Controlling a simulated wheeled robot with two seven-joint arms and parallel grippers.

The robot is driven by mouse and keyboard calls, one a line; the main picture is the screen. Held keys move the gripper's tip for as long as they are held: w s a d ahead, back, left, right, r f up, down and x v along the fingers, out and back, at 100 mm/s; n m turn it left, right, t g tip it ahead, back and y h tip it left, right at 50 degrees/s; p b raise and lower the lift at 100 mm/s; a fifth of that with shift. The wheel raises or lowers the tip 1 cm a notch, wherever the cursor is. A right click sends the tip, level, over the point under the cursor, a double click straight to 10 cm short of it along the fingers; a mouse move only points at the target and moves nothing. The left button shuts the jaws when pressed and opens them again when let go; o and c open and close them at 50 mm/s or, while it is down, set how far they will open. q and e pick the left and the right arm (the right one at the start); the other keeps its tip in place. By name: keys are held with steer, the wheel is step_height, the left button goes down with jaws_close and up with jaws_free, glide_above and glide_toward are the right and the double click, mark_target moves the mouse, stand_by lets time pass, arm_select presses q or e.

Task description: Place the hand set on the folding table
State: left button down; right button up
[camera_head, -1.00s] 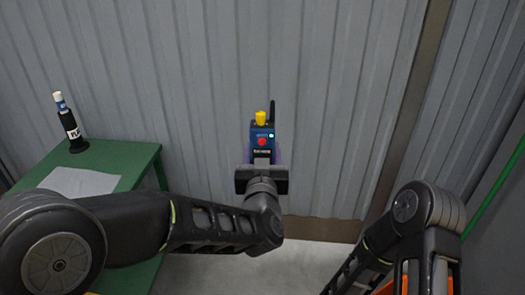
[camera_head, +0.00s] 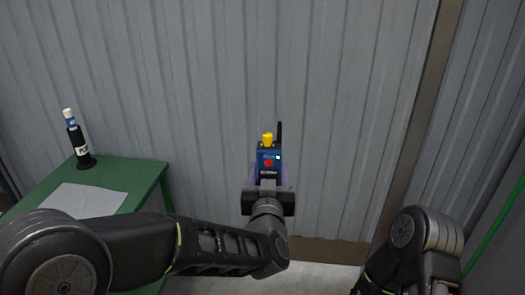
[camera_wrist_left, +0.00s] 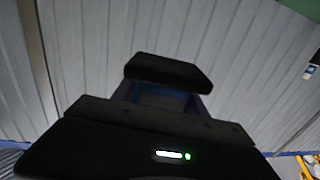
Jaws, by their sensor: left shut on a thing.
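The hand set (camera_head: 267,171) is a blue box with a yellow knob, a red button and a short black antenna. My left gripper (camera_head: 268,190) is shut on its lower part and holds it upright in the air before the grey wall. In the left wrist view a dark blue part of the hand set (camera_wrist_left: 165,101) shows, mostly hidden by the dark gripper. The green folding table (camera_head: 147,174) stands at the left, apart from the hand set. My left arm hides its near part. My right arm shows at the lower right, but its gripper is out of view.
A black bottle-like object (camera_head: 80,148) with a white cap stands at the table's back. A pale sheet (camera_head: 85,200) lies on the tabletop. The ribbed wall (camera_head: 330,80) closes off the back. Pale floor shows below the gripper.

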arm_select(q)
steer(key=shift+s+d+r+h, duration=0.3)
steer(key=shift+d+r, duration=0.1)
steer(key=shift+r, duration=0.35)
steer(key=shift+s+d+m+h, duration=0.1)
steer(key=shift+s+m+h, duration=0.2)
steer(key=shift+m, duration=0.2)
steer(key=a+f+n+y, duration=0.1)
steer(key=a+f, duration=0.7)
steer(key=a, duration=0.5)
steer(key=a+f+n+y, duration=0.1)
steer(key=a+f+y, duration=0.1)
steer(key=a+f, duration=0.6)
steer(key=a, duration=0.6)
steer(key=shift+w+a+f, duration=0.25)
steer(key=shift+a+f, duration=0.05)
steer(key=shift+f, duration=0.05)
